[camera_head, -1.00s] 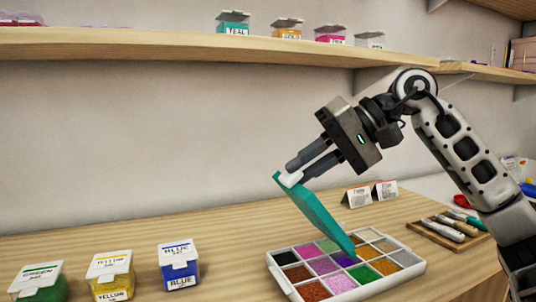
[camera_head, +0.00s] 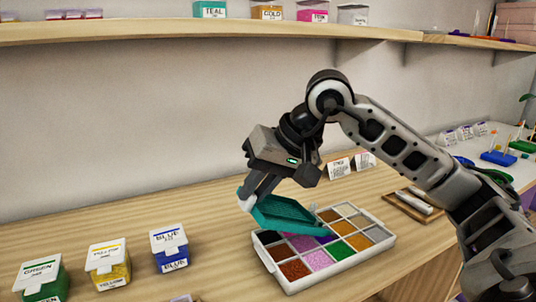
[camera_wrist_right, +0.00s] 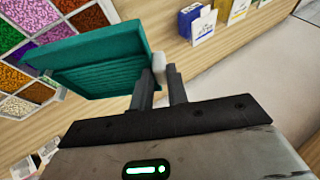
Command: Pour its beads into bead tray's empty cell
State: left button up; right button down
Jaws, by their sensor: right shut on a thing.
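My right gripper (camera_head: 254,196) is shut on one edge of a flat teal tray-like piece (camera_head: 285,213). The piece shows a ribbed face in the right wrist view (camera_wrist_right: 100,75), where I see no loose beads on it. It is tilted, hanging over the back left part of the white bead tray (camera_head: 290,289) and hiding some cells there. Visible cells hold brown, pink, green, orange and other beads. I cannot tell which cell is empty. The bead tray's cells also show in the right wrist view (camera_wrist_right: 90,20). My left gripper is not in view.
Blue (camera_head: 170,250), yellow (camera_head: 108,265) and green (camera_head: 40,277) labelled bead boxes stand on the left. A wall shelf (camera_head: 200,32) with boxes runs above.

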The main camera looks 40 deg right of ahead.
jog(key=shift+a+p, duration=0.45)
pick_arm(q)
jog(key=p, duration=0.2)
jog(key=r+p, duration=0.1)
jog(key=p, duration=0.1)
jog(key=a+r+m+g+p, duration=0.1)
jog(key=p, duration=0.1)
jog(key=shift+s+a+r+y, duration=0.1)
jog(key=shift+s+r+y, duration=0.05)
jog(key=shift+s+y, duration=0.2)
pick_arm(e)
jog(key=a+h, duration=0.1)
jog(key=w+a+h, duration=0.1)
jog(key=a+f+n+g+h, duration=0.1)
jog(key=a+h, duration=0.1)
jog(key=shift+w, duration=0.15)
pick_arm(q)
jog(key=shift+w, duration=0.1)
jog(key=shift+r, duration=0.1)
pick_arm(e)
jog(key=shift+f, duration=0.1)
